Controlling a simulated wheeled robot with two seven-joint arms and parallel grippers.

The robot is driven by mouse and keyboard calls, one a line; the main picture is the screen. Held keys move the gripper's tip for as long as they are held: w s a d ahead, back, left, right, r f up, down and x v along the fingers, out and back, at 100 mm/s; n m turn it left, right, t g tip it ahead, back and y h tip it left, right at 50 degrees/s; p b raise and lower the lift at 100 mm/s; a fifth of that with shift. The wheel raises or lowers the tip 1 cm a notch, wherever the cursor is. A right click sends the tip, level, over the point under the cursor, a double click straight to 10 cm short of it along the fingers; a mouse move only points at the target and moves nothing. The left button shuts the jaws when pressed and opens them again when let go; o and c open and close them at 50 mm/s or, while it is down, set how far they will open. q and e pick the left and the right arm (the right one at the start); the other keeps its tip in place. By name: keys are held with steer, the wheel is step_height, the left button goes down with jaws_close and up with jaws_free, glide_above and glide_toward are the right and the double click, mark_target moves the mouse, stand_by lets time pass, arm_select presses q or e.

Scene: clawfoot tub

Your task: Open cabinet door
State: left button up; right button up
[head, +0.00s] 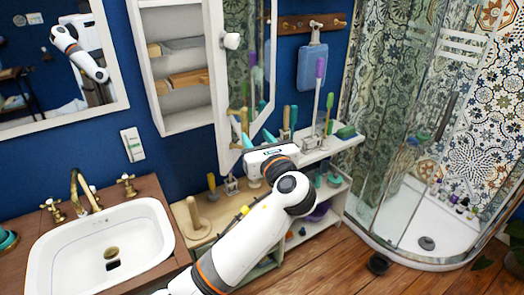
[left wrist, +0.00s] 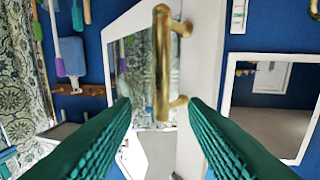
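The white wall cabinet (head: 178,75) shows its inner shelves at the upper middle of the head view. Its mirrored door (head: 247,55) stands open at the right side of the cabinet. In the left wrist view, the door's mirror (left wrist: 134,70) and a gold bar handle (left wrist: 161,60) are close ahead. My left gripper (head: 254,138) is at the door's lower end. Its two green fingers (left wrist: 159,103) are apart, with the handle appearing between and beyond them. I see no clear contact. My right gripper is out of view.
A sink (head: 102,255) with a gold faucet is at the lower left. A low shelf (head: 318,150) with bottles and brushes stands behind my left arm. A glass shower (head: 425,130) is at the right.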

arm_select(q)
steer(key=shift+v, duration=1.7)
